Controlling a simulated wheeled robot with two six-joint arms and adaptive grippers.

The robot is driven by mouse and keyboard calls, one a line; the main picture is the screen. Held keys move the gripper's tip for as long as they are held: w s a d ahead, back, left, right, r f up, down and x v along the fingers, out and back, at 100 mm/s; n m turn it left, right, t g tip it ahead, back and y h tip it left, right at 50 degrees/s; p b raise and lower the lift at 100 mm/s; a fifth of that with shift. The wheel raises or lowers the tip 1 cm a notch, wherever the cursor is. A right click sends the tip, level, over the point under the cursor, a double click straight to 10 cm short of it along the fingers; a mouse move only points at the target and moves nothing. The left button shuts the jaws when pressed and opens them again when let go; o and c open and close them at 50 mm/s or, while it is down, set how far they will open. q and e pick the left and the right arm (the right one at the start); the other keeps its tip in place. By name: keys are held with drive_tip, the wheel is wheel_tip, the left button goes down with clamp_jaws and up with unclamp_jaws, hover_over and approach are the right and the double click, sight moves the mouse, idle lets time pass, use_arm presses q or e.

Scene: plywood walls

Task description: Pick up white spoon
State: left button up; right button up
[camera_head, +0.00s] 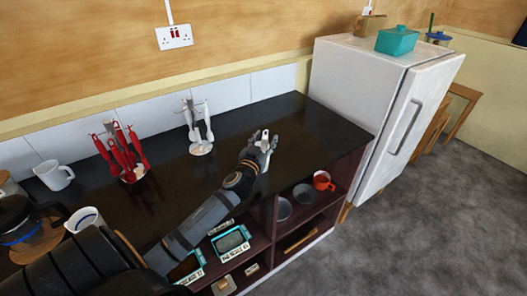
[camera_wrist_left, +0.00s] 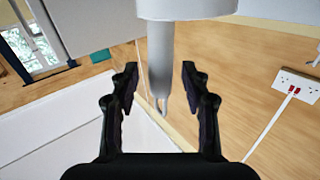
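My left gripper (camera_head: 262,148) is over the right part of the dark counter. A slim white utensil (camera_head: 265,137) shows at its fingers. In the left wrist view, the pale utensil (camera_wrist_left: 161,60) has a wide white part at the top and a thin shaft with a loop at its end. It stands between the fingers of my left gripper (camera_wrist_left: 160,85), with a gap on each side, so the gripper is open. I cannot tell for certain that this is the white spoon. A white stand (camera_head: 200,148) with hanging white utensils stands left of the gripper. My right gripper is not in view.
A red utensil stand (camera_head: 130,172) and a white mug (camera_head: 54,175) are on the left of the black counter (camera_head: 255,118). A white fridge (camera_head: 350,85) stands at the right end. Shelves below hold bowls and a red mug (camera_head: 323,181).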

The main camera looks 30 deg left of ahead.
use_arm(q)
drive_tip(key=shift+s, duration=0.1)
drive_tip(key=shift+c, duration=1.2)
clamp_jaws()
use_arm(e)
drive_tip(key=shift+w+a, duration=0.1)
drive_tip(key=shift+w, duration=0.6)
use_arm(q)
wheel_tip(320, 180, up, 18)
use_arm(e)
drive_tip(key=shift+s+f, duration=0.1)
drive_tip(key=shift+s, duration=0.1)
